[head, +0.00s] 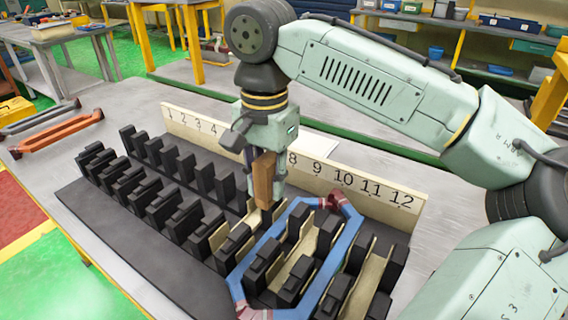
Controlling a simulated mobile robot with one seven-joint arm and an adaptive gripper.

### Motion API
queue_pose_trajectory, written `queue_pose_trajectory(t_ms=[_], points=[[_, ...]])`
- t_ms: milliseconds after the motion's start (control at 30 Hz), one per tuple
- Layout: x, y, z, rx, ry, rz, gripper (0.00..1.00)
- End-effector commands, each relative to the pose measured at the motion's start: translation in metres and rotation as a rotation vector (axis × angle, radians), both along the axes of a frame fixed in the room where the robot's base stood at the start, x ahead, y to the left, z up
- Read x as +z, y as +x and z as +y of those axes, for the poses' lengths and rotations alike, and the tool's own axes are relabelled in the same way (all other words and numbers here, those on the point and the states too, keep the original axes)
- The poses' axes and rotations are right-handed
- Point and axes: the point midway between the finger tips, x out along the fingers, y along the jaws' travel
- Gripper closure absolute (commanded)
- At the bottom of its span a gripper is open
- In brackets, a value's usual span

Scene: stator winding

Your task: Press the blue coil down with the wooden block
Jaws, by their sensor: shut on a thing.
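The blue coil (328,274) is a long six-sided loop lying over the black stator teeth at the right part of the fixture, with reddish wrapped ends at the far and near corners. My gripper (266,165) points down above the far row of teeth, left of the coil's far end. It is shut on the upright wooden block (263,181). The block's lower end is close to the teeth near the coil's left side; I cannot tell whether it touches anything. The slots hidden behind the block and teeth cannot be seen.
The black stator fixture (110,233) has rows of teeth and a numbered back board (318,172). Tan liners show in several slots on the right. An orange coil (60,134) and a grey coil (42,118) lie at the table's left. Open table lies around them.

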Motion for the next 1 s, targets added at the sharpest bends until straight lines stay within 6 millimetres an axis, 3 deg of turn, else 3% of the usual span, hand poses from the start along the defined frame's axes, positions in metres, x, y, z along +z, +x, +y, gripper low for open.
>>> queue_pose_trajectory(t_ms=[367,1000], points=[[-0.011,0.0,0.0,0.0,-0.001,0.0,1.0],[-0.062,0.0,0.0,0.001,0.001,-0.001,1.0]])
